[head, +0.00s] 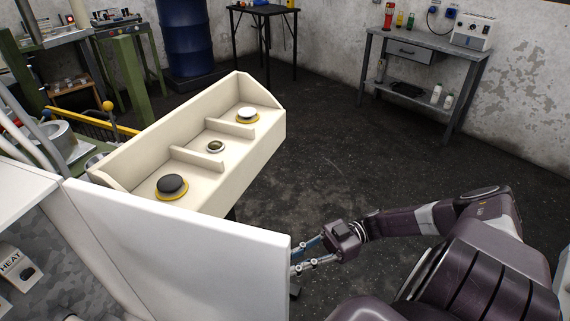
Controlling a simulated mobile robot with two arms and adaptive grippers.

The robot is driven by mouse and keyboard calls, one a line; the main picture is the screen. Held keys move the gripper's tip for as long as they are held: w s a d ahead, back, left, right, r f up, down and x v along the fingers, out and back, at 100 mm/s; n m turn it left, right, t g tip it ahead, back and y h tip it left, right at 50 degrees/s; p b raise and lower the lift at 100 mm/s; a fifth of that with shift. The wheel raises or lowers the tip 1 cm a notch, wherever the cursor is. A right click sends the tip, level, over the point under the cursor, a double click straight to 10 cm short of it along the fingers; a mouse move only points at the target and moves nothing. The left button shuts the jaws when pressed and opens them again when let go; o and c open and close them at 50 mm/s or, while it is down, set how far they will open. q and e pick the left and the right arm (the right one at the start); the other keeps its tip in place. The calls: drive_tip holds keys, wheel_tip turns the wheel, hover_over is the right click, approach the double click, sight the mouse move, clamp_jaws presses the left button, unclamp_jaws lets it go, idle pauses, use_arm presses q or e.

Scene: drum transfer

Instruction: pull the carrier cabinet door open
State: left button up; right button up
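A white cabinet door panel (190,265) fills the lower left of the head view. It reaches from the white cabinet body (22,188) at the left to a free vertical edge near the middle. My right gripper (296,260) is just right of that edge, with its two fingers apart and pointing left at it. Nothing shows between the fingers. I cannot tell whether the tips touch the door. A small dark piece (295,292) shows below the fingers at the edge; I cannot tell if it is a handle. My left gripper is not in view.
A cream tray (245,150) with three compartments, holding round pieces, stands behind the door. A box labelled HEAT (14,264) is at the lower left. A grey workbench (425,52) and a blue drum (186,38) are at the back. The floor right of the tray is clear.

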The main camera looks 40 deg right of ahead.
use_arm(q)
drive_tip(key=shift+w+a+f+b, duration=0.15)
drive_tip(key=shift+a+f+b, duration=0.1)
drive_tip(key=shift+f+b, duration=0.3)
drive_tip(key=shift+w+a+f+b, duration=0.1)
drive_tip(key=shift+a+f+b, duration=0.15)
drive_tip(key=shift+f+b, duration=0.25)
use_arm(e)
drive_tip(key=d, duration=0.3)
drive_tip(key=shift+w, duration=0.2)
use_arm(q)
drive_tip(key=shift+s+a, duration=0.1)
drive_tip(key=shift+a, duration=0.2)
use_arm(e)
drive_tip(key=v, duration=0.8)
drive_tip(key=shift+r, duration=0.1)
